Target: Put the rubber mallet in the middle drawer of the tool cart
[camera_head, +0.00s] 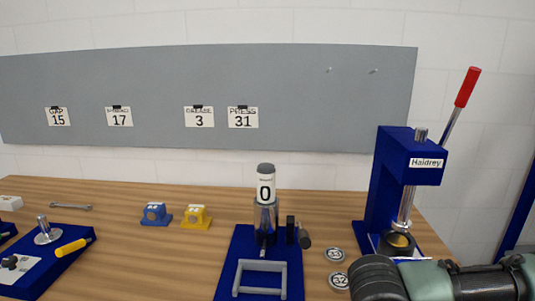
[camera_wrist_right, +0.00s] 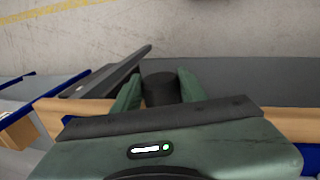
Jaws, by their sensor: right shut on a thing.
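My right gripper (camera_wrist_right: 160,90) is in the right wrist view, its two green fingers closed on a dark cylindrical thing (camera_wrist_right: 160,88). This looks like part of the rubber mallet; the rest of it is hidden by the gripper body. My right arm comes in at the lower right of the head view, with its gripper not visible there. My left gripper is in neither view. Blue-grey panels (camera_wrist_right: 20,92) at the left of the right wrist view may belong to the tool cart, but I cannot tell which drawer is which.
The wooden bench (camera_head: 130,235) carries a blue arbor press (camera_head: 375,190) with a red-tipped lever, a blue fixture (camera_head: 232,262), and small blue (camera_head: 155,214) and yellow (camera_head: 195,216) blocks. Bare concrete floor (camera_wrist_right: 200,30) lies beyond the gripper in the wrist view.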

